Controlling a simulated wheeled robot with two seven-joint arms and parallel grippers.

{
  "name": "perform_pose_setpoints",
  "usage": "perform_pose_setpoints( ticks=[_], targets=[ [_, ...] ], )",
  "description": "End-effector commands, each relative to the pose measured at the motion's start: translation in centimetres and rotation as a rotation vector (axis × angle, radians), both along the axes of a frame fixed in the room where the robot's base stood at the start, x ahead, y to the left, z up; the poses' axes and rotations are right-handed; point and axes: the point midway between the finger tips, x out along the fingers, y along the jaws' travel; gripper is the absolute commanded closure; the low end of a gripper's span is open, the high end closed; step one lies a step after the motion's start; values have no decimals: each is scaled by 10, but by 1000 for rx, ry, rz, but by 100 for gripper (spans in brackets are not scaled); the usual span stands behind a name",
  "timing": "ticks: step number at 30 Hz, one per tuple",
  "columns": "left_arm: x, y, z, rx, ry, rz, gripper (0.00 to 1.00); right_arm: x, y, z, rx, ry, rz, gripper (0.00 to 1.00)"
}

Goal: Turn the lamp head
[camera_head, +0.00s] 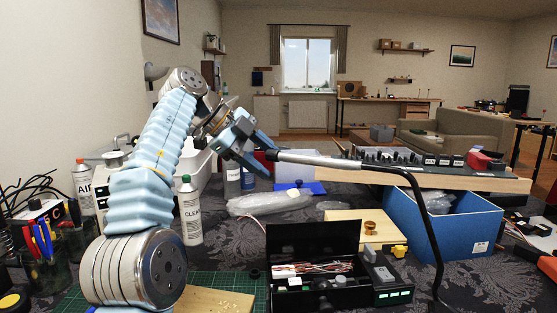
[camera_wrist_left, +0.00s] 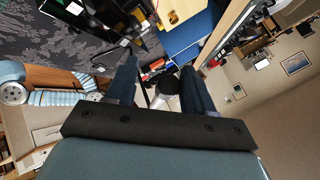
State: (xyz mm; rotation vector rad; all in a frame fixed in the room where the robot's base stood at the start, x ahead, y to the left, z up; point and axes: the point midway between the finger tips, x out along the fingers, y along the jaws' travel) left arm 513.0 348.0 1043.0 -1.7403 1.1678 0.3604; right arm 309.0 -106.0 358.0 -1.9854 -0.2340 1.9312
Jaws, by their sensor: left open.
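The desk lamp has a slim light-grey head (camera_head: 305,158) with a dark end, lying nearly level on a bent black neck (camera_head: 428,225). My left gripper (camera_head: 270,152) is open at the head's left end, its fingers above and below that end. In the left wrist view the lamp head (camera_wrist_left: 168,86) shows end-on between the two open fingers (camera_wrist_left: 160,88). I cannot tell whether either finger touches it. My right gripper is in neither view.
Below the lamp stand an open black case (camera_head: 312,250) with wires and a blue bin (camera_head: 450,225). A spray bottle (camera_head: 190,212) stands by my left arm. A control panel on a wooden shelf (camera_head: 470,181) lies behind the neck. The space directly around the lamp head looks free.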

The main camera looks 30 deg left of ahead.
Motion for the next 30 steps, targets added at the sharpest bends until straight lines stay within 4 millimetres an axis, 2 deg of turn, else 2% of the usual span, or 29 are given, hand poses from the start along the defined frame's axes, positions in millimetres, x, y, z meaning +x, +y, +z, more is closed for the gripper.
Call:
perform_pose_setpoints(
  ticks=[1, 6, 12, 26, 30],
  targets=[
    [-10, 11, 0, 0, 1, 6, 47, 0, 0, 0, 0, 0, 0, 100],
    [-37, 41, 0, 0, 2, 5, 47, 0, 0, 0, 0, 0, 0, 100],
    [-57, 63, 0, 0, 0, 2, 47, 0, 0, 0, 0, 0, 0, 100],
    [-63, 69, 0, -6, -15, -11, 47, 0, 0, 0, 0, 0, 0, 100],
    [-68, 74, -3, -57, -191, -111, 47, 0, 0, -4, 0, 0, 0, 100]
  ],
)
